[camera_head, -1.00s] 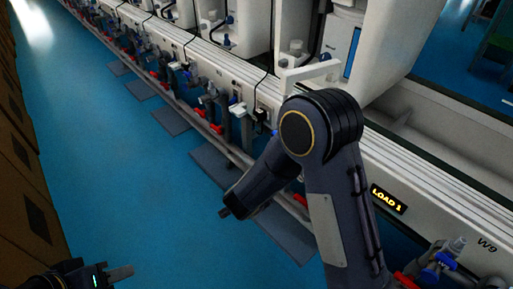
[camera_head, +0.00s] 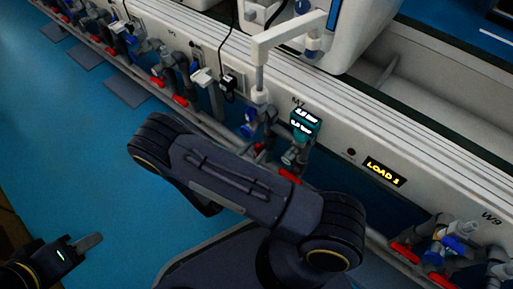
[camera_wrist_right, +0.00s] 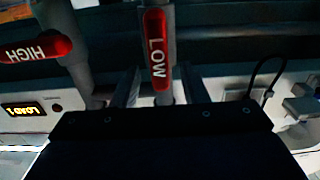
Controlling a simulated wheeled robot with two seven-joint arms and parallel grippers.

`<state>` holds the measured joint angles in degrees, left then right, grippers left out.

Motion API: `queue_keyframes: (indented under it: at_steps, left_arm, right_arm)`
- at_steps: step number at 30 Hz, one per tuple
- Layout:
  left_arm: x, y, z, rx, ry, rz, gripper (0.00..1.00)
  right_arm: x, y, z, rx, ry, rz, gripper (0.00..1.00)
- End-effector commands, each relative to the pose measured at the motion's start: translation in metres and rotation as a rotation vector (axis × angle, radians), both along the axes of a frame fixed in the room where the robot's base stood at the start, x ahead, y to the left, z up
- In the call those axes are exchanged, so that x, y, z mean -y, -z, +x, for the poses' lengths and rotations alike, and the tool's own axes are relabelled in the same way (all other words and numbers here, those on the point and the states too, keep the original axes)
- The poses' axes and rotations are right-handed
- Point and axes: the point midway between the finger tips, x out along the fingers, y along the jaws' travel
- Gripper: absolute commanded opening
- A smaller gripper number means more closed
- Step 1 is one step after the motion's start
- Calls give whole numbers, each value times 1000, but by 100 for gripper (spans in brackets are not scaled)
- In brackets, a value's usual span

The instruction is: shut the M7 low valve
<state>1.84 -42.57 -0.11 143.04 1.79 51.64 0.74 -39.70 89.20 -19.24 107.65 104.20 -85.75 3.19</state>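The M7 station shows in the head view at a teal display (camera_head: 305,124) under the M7 mark. Two red handles are there: one (camera_head: 290,175) shows clearly, the other (camera_head: 260,148) is partly hidden behind my right arm. In the right wrist view, the red LOW handle (camera_wrist_right: 157,48) stands upright in the picture, in line with its pipe. My right gripper (camera_wrist_right: 158,88) is open, its grey fingers on either side of the LOW handle's lower end; contact cannot be told. It is hidden in the head view. My left gripper (camera_head: 88,244) is low at the left, away from the valves.
The red HIGH handle (camera_wrist_right: 35,47) lies crosswise on its pipe beside LOW in the right wrist view. A LOAD 1 display (camera_head: 384,172) is right of M7. More red-handled valves (camera_head: 405,253) are at W9. Blue floor (camera_head: 90,150) is open at left.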

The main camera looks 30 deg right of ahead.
Motion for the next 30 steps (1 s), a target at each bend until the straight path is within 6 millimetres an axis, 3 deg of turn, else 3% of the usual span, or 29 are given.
queue_keyframes:
  at_steps: [6, 14, 24, 30]
  left_arm:
    - [0, 7, 0, 0, 0, 0, 36]
    - [0, 7, 0, 0, 0, 0, 36]
    - [0, 7, 0, 0, 0, 0, 36]
    - [0, 7, 0, 0, 0, 0, 36]
  right_arm:
    - [18, 1, 7, 1, 1, 1, 40]
    - [20, 0, 8, 0, 0, 2, 40]
    - [20, 0, 8, 0, 0, 2, 0]
    - [20, 0, 8, 8, 0, 6, 0]
